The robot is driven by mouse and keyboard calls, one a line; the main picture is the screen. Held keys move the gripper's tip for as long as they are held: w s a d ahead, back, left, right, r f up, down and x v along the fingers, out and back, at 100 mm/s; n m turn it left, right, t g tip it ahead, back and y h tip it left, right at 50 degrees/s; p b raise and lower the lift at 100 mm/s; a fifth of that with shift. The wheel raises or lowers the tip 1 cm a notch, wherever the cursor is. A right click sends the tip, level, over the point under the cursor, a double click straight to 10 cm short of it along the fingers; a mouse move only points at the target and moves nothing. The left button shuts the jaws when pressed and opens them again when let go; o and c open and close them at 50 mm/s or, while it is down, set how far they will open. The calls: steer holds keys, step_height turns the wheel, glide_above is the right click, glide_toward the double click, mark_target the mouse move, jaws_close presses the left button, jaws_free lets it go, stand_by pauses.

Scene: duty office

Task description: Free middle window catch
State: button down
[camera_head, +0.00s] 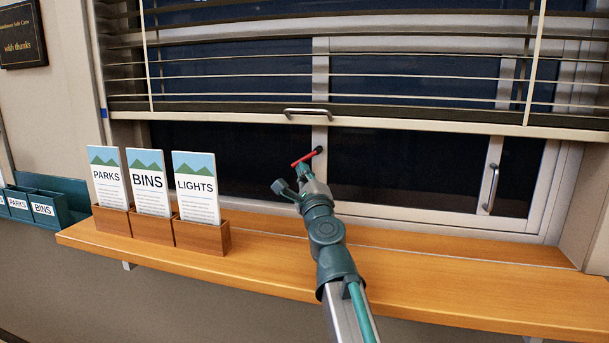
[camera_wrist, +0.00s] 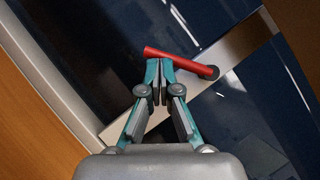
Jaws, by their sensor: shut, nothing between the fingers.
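The middle window catch is a red lever (camera_head: 303,158) with a dark round pivot (camera_head: 319,149) on the pale window post. In the head view the lever slopes down to the left from its pivot. It also shows in the wrist view as a red bar (camera_wrist: 180,62) just beyond my fingertips. My gripper (camera_head: 305,170) is at the lever, and in the wrist view its teal fingers (camera_wrist: 159,66) are shut with nothing between them. The tips look close to or against the lever's side; I cannot tell whether they touch.
A slatted blind (camera_head: 400,118) hangs above, its bottom rail over the catch. Its metal handle (camera_head: 308,112) is near. A wooden sill (camera_head: 450,275) runs below. Leaflet holders (camera_head: 202,237) stand left on it. A window pull handle (camera_head: 490,187) is at right.

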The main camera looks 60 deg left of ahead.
steer(key=shift+s+a+r, duration=0.3)
steer(key=shift+s, duration=0.05)
stand_by(0.7)
steer(key=shift+d, duration=0.1)
stand_by(0.4)
steer(key=v, duration=1.2)
